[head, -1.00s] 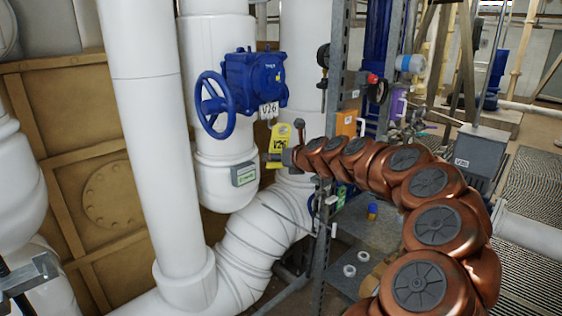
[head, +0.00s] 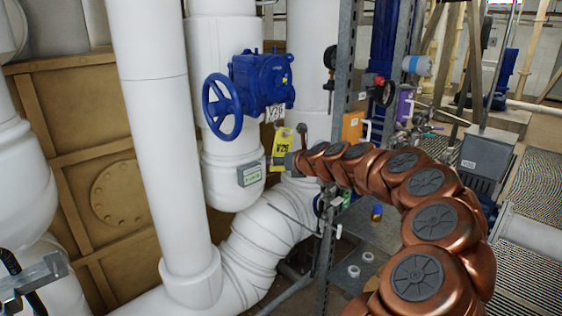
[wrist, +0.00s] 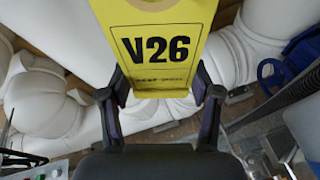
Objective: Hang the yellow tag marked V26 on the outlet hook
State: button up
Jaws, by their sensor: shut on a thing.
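The yellow tag (head: 280,148) marked V26 is held flat between the fingers of my gripper (wrist: 160,88). In the wrist view the tag (wrist: 155,48) reads upright, and its upper edge is cut off. In the head view the tag hangs in front of the white pipework, just below a blue valve (head: 262,82) with a white V26 label (head: 276,113). My gripper (head: 283,163) is at the tag's lower end, partly hidden by my arm. I cannot make out the outlet hook in either view.
A blue handwheel (head: 222,107) sticks out left of the valve. A grey steel post (head: 343,80) stands close right of the tag. A thick white pipe (head: 150,130) stands at left.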

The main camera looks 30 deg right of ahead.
jog(key=o, duration=0.9)
jog(key=shift+s+b, duration=0.1)
jog(key=shift+b, duration=0.3)
